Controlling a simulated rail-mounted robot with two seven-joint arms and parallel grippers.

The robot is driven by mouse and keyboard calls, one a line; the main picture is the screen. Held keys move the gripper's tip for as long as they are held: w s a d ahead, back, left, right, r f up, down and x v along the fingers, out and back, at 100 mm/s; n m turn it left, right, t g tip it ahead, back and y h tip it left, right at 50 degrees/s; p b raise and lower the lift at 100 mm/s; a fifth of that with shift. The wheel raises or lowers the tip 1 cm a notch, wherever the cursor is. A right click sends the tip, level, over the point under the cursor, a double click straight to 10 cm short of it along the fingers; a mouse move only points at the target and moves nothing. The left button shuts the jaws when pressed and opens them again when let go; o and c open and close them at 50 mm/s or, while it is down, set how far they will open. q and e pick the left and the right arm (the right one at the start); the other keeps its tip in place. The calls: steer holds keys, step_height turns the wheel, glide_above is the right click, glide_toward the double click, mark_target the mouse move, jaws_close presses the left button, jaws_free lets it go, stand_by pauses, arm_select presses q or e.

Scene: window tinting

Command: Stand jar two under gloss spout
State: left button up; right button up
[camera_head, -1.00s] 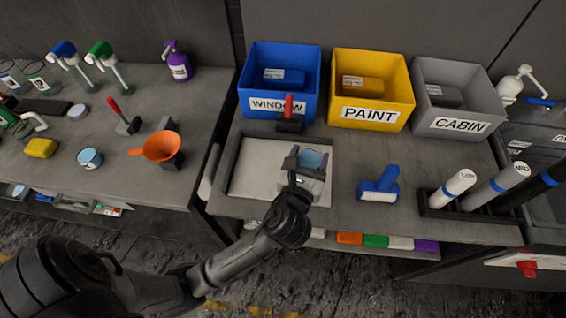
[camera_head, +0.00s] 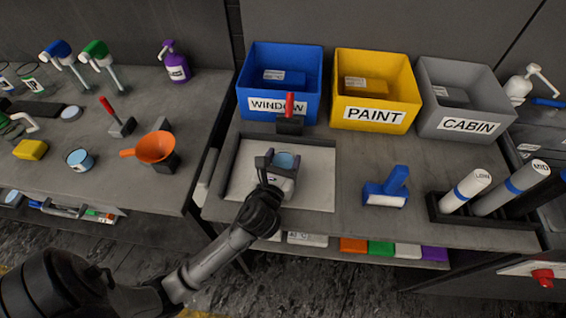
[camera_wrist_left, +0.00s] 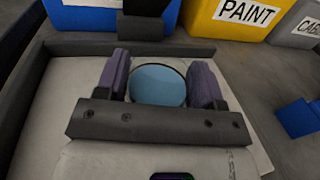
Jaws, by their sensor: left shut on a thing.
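A small jar with a round light-blue top (camera_head: 286,161) is upright over the pale tray (camera_head: 315,190). It also shows in the left wrist view (camera_wrist_left: 158,86). My left gripper (camera_head: 278,160) is shut on the jar, one purple-grey finger on each side of it. Whether the jar touches the tray I cannot tell. A second jar with blue inside (camera_head: 80,160) stands on the left bench. Pumps with a blue head (camera_head: 58,50) and a green head (camera_head: 95,49) stand at the back there. I cannot read which spout is gloss. My right gripper is not in view.
Blue WINDOW (camera_head: 255,95), yellow PAINT (camera_head: 360,113) and grey CABIN (camera_head: 467,122) bins line the back. A blue tool (camera_head: 390,188) and a rack of tubes (camera_head: 470,210) stand right of the tray. An orange funnel (camera_head: 153,147) is on the left bench. A gap separates the benches.

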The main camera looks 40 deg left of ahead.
arm_select(q)
steer(key=shift+f, duration=0.35)
steer(key=o, duration=1)
steer(key=shift+o, duration=0.2)
steer(key=shift+r, duration=0.1)
steer(key=shift+s+d, duration=0.1)
steer(key=shift+s, duration=0.15)
steer(key=p+v, duration=0.1)
steer(key=v, duration=0.9)
steer(key=shift+s+d, duration=0.1)
steer(key=shift+s, duration=0.15)
steer(key=shift+o, duration=0.3)
steer(key=shift+s+d+r, duration=0.1)
steer(key=shift+s+d, duration=0.1)
steer(key=shift+s, duration=0.2)
